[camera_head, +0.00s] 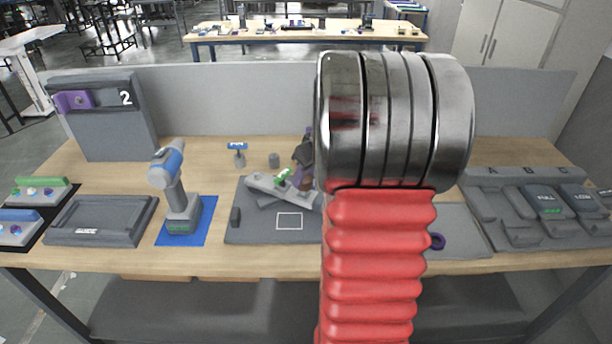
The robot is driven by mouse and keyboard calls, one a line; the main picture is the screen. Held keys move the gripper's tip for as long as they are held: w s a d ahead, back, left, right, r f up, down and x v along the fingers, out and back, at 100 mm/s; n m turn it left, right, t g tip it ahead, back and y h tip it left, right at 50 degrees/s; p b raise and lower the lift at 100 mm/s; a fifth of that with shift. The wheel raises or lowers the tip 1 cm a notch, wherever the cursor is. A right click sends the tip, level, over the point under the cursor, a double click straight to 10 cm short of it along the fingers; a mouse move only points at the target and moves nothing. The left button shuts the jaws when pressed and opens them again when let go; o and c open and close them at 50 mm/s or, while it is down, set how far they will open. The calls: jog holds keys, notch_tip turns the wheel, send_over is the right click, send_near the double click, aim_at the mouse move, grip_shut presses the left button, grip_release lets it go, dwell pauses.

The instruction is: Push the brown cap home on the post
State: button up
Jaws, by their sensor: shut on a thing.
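My gripper (303,153) shows only as a small dark shape at the left edge of my large metal arm joint, which hides the rest of it. It is shut on a small brownish-purple piece, apparently the brown cap (300,178), just below it. The cap is over the slanted light-grey fixture (265,187) on the dark grey mat (255,225). A small green part (283,177) lies on the fixture beside it. The post cannot be made out, and I cannot tell how far the cap sits on it.
A blue-and-grey drill (180,195) stands on a blue mat left of the fixture. Left of it is a dark grey tray (100,220). A grey panel marked 2 (105,125) stands at the back left. A lettered grey station (530,205) is at right. My arm blocks the centre right.

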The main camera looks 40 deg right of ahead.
jog(key=shift+s+f, duration=0.1)
jog(key=shift+f, duration=0.1)
jog(key=o, duration=1.6)
jog(key=shift+r, duration=0.1)
jog(key=shift+r, duration=1.1)
jog(key=shift+r, duration=2.45)
grip_shut()
jog(key=shift+f, duration=2.05)
